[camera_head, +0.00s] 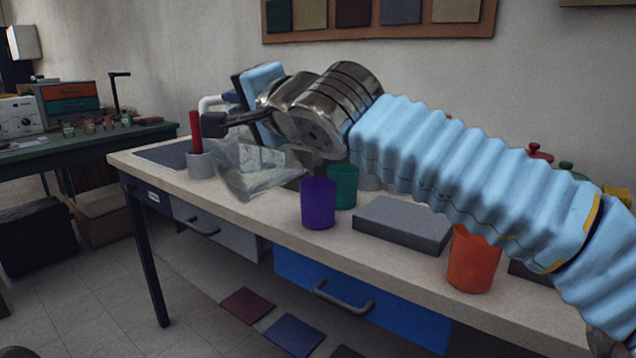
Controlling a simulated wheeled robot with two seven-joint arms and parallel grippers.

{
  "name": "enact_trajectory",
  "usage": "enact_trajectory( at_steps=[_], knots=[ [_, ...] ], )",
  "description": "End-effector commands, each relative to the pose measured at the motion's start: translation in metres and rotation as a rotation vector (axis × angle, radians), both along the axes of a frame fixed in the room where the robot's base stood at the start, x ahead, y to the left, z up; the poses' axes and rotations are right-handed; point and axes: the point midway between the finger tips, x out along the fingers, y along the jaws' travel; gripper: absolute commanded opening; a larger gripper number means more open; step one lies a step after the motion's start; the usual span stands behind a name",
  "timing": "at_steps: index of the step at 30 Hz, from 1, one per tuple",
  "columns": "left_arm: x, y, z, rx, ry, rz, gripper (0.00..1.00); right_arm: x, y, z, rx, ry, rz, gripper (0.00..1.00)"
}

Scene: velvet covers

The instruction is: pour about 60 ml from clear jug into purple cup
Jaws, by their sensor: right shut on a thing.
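The clear jug (252,178) is tilted in the air over the workbench, left of the purple cup. Its right end comes close to the upper left of the cup in the picture. The purple cup (318,204) stands upright on the bench near the front edge. My right gripper (238,124) is shut on the jug, and its arm comes in from the right. The exact grip is partly hidden by the gripper. I cannot make out a liquid stream or the level in jug or cup. My left gripper is not in view.
A green cup (344,187) stands just behind the purple cup. A grey block (402,226) and an orange cup (473,260) stand to the right. A grey holder (201,165) with a red stick (196,132) stands left. The bench (270,215) has bare space along its front edge.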

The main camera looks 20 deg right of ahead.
Motion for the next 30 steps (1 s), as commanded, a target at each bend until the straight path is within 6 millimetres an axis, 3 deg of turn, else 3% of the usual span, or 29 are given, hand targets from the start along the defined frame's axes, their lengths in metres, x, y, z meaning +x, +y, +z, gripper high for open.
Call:
enact_trajectory(
  at_steps=[23, 26, 30],
  knots=[
    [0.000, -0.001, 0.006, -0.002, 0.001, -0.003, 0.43, 0.002, -0.005, 0.003, 0.024, 0.008, 0.000, 0.00],
    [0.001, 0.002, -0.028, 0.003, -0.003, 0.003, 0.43, -0.006, 0.011, -0.020, -0.031, -0.020, 0.007, 0.00],
    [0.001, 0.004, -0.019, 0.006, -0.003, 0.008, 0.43, -0.016, 0.033, -0.040, -0.234, -0.110, 0.001, 0.00]
  ],
)
